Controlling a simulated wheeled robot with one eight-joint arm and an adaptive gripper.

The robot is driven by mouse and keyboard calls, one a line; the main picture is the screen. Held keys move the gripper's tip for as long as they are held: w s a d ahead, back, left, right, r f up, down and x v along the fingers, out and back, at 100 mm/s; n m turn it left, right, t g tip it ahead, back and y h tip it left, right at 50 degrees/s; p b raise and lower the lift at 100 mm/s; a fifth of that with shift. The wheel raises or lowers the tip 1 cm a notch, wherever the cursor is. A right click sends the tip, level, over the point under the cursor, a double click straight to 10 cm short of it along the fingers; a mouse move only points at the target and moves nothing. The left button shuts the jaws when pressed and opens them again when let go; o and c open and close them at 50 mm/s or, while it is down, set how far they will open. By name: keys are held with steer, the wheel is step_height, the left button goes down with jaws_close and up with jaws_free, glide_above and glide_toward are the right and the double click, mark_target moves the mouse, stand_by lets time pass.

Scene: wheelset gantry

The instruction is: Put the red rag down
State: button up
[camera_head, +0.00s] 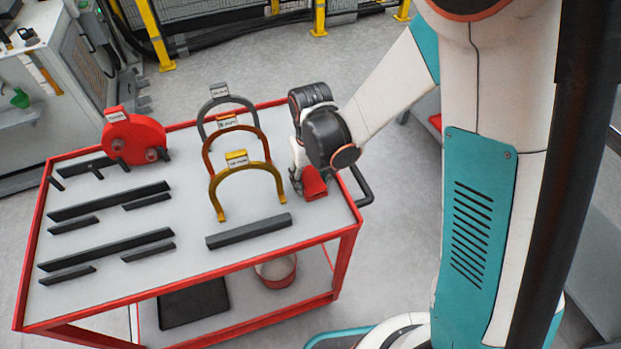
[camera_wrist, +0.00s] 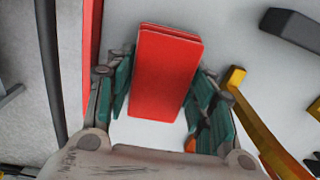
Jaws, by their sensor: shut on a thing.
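The red rag (camera_wrist: 165,75) is a folded, flat red block between the two green-padded fingers of my gripper (camera_wrist: 160,95) in the wrist view. My gripper is shut on it. In the head view the rag (camera_head: 314,184) shows below my gripper (camera_head: 300,178), low over the right end of the trolley's grey top (camera_head: 190,225). I cannot tell whether the rag touches the top. My wrist hides part of the gripper and rag.
A yellow arch gauge (camera_head: 246,170) stands just left of my gripper, with orange (camera_head: 207,155) and grey (camera_head: 202,115) arches behind. A dark bar (camera_head: 249,231) lies in front. Several other bars and a red disc-shaped tool (camera_head: 135,138) occupy the left. The trolley handle (camera_head: 364,186) is at right.

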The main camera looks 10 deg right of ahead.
mark_target(311, 177)
steer(key=shift+s+f+b, duration=0.25)
steer(key=shift+f+b, duration=0.25)
steer(key=shift+f, duration=0.05)
steer(key=shift+c, duration=0.3)
steer(key=o, duration=1.2)
steer(key=shift+w, duration=0.1)
steer(key=shift+c, duration=0.2)
steer(key=shift+w+f, duration=0.1)
steer(key=shift+w, duration=0.05)
steer(key=shift+r, duration=0.25)
steer(key=shift+r+p, duration=0.65)
steer(key=shift+p, duration=0.2)
step_height(311, 177, up, 12)
steer(key=p, duration=0.3)
steer(key=shift+p, duration=0.35)
steer(key=shift+f, duration=0.15)
